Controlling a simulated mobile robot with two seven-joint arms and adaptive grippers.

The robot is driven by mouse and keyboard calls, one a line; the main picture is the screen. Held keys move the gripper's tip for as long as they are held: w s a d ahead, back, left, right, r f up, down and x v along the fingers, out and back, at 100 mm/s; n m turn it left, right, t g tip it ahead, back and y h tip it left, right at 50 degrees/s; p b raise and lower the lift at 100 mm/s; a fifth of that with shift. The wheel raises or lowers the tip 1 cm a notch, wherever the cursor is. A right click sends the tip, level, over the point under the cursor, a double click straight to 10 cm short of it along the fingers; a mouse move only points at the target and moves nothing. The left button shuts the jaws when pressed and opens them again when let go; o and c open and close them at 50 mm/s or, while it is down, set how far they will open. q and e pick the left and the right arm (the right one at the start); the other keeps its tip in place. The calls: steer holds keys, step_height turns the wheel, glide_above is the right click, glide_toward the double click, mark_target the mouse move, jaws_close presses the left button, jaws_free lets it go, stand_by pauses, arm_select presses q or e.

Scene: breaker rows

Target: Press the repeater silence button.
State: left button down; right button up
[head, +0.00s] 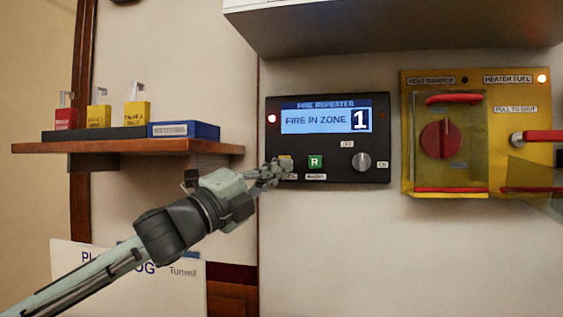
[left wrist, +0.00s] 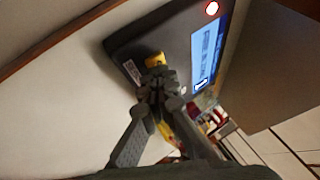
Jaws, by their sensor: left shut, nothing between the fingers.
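The fire repeater panel (head: 327,181) is a black box on the wall with a lit blue screen (head: 325,120) reading "FIRE IN ZONE 1". My left gripper (head: 284,168) is shut and empty, its fingertips at the panel's lower left, in front of a yellow button (head: 286,158). The fingers hide most of that button and part of the label below it. In the left wrist view, the yellow button (left wrist: 155,60) shows just beyond the closed fingertips (left wrist: 157,82). I cannot tell whether they touch it. My right gripper is not in view.
A green "R" button (head: 315,161) and a rotary knob (head: 361,161) are right of the fingertips. A red light (head: 271,118) glows beside the screen. A yellow panel (head: 467,185) with red handles is at right. A wooden shelf (head: 130,148) with padlocks is at left.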

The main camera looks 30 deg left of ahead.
arm_select(q)
steer(key=shift+f, duration=0.1)
steer(key=shift+s, duration=0.2)
steer(key=shift+s+d+f+b, duration=0.1)
steer(key=shift+s+f+b, duration=0.05)
steer(key=shift+s+b, duration=0.4)
steer(key=shift+s+d+b, duration=0.25)
steer(key=shift+s+b, duration=0.35)
steer(key=shift+s, duration=0.2)
steer(key=shift+s+d+b, duration=0.2)
steer(key=shift+s+b, duration=0.35)
steer(key=shift+s, duration=0.25)
steer(key=shift+s+d+b, duration=0.25)
steer(key=shift+s+b, duration=0.35)
steer(key=shift+s, duration=0.2)
